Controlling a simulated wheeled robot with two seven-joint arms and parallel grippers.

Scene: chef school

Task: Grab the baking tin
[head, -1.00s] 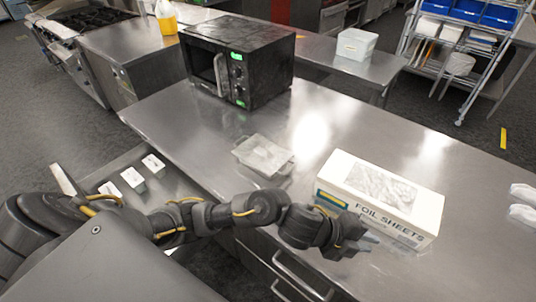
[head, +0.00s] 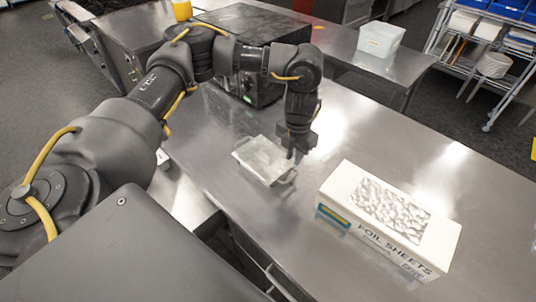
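The baking tin (head: 258,158) is a small shiny metal rectangular tin on the steel counter, left of the foil box. My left gripper (head: 294,152) points down at the tin's right end, with its fingertips at or just above the rim. I cannot tell whether the fingers touch the tin or how far apart they are. My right gripper is not in view.
A white foil sheets box (head: 388,220) stands right of the tin on the steel counter (head: 390,140). A black microwave (head: 250,85) is behind my arm. A clear plastic container (head: 380,40) sits on the far table. The counter's right part is clear.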

